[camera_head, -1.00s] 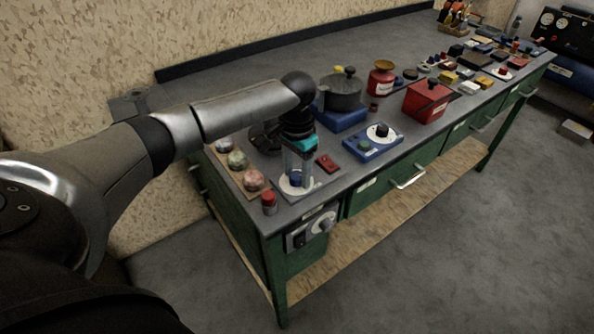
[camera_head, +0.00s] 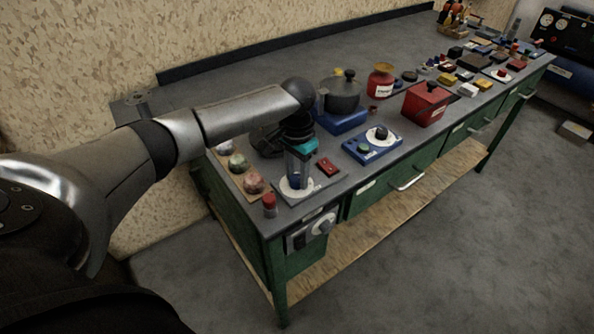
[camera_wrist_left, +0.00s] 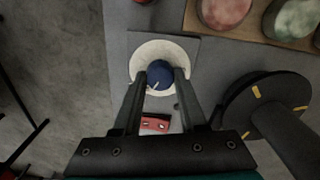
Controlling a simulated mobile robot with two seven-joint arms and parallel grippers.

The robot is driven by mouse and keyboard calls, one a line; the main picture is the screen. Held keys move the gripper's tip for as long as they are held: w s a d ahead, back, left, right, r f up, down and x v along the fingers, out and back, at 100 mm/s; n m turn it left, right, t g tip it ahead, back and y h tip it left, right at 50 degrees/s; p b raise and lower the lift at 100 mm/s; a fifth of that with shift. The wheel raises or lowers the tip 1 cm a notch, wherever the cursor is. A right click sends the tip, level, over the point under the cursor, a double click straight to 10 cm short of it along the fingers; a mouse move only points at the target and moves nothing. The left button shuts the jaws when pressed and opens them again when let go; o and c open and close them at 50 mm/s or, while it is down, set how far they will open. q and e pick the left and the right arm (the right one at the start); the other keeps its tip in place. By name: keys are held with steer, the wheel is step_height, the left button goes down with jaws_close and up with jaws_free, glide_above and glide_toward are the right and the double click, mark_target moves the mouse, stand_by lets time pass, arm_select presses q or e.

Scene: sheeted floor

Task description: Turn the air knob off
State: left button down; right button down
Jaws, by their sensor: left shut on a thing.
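A blue round knob (camera_wrist_left: 160,74) with a pale pointer mark sits on a white disc (camera_wrist_left: 148,52) on a grey plate, in the left wrist view. My left gripper (camera_wrist_left: 160,76) has its two fingers around the knob, one on each side, and is shut on it. In the head view, the gripper (camera_head: 297,183) points down onto the white disc (camera_head: 284,189) near the bench's front left corner and hides most of the knob. I cannot read a label on this knob. My right gripper is in neither view.
A red block (camera_head: 327,167) lies just right of the gripper, with a blue knob box (camera_head: 358,151) beyond. A red-capped jar (camera_head: 269,205) and mottled lumps (camera_head: 253,183) stand left. A front panel knob (camera_head: 326,227) is below the bench edge.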

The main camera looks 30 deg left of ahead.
arm_select(q)
steer(key=n+p, duration=0.2)
steer(key=p, duration=0.1)
steer(key=n+p, duration=0.3)
steer(key=p, duration=0.1)
steer(key=n+p, duration=0.2)
steer(key=p, duration=0.2)
steer(key=shift+r+n, duration=0.25)
steer(key=shift+n, duration=0.05)
steer(key=shift+n+p, duration=1)
steer(key=shift+p, duration=0.05)
steer(key=n+p, duration=0.1)
steer(key=n, duration=0.1)
steer(key=shift+f+n+p, duration=0.1)
steer(key=shift+n+p, duration=0.2)
steer(key=shift+p, duration=0.05)
steer(key=n+p, duration=0.1)
steer(key=n, duration=0.2)
steer(key=shift+n, duration=0.3)
steer(key=n+p, duration=0.1)
steer(key=n, duration=0.2)
steer(key=shift+a+n, duration=0.1)
steer(key=shift+n, duration=0.2)
steer(key=shift+a+f+n+p, duration=0.1)
steer(key=shift+n+p, duration=0.35)
steer(key=shift+n, duration=1.45)
steer(key=shift+c, duration=2.2)
jaws_free()
